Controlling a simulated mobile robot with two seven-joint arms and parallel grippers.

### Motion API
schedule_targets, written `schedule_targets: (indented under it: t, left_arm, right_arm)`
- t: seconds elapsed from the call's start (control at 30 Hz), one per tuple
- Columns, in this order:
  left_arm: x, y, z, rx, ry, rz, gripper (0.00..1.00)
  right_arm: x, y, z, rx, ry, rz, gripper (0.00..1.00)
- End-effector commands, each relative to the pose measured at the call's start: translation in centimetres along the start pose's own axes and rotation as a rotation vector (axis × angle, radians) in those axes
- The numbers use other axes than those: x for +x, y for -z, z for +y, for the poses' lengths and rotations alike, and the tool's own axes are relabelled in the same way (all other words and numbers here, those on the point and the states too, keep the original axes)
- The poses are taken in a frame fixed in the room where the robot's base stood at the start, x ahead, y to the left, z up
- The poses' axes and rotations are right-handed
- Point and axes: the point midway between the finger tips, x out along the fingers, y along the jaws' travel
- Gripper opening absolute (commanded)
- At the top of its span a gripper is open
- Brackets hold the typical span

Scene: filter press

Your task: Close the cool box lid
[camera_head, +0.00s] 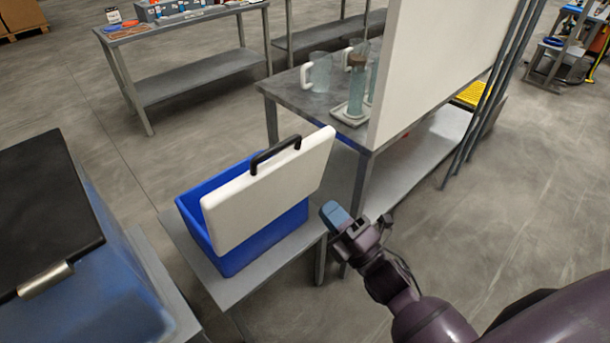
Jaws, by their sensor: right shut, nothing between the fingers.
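The cool box (245,258) is a blue open-topped box on a low grey stand in the middle of the view. Its white lid (268,190) stands tilted up at the box's near right side, with a black handle (275,153) on its upper edge. The lid covers part of the opening from my view. My right gripper (336,215), with blue fingertips, is to the right of the box and lid. It is shut and empty, and appears apart from the lid. My left gripper is out of view.
A metal table (305,101) with clear jugs (318,73) and a tall white panel (440,60) stands behind and right of the box. A large blue container with a black top (45,210) is at the left. Open floor (520,200) lies to the right.

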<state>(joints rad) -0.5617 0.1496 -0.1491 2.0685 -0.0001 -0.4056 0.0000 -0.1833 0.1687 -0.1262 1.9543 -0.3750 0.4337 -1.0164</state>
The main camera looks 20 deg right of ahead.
Motion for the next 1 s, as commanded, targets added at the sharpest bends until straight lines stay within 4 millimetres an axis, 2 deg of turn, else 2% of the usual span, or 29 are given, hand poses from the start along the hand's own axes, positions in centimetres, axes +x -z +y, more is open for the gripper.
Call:
schedule_targets:
  t: [0.33,0.7,1.0]
  left_arm:
    - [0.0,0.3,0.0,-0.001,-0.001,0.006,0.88]
    - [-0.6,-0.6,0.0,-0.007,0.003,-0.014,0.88]
    - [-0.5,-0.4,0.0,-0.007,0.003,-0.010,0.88]
  right_arm:
    - [5.2,0.1,0.2,0.001,-0.005,0.002,0.00]
    - [11.3,0.0,0.1,0.002,-0.003,0.001,0.00]
    - [13.5,0.0,0.0,0.003,0.000,0.000,0.00]
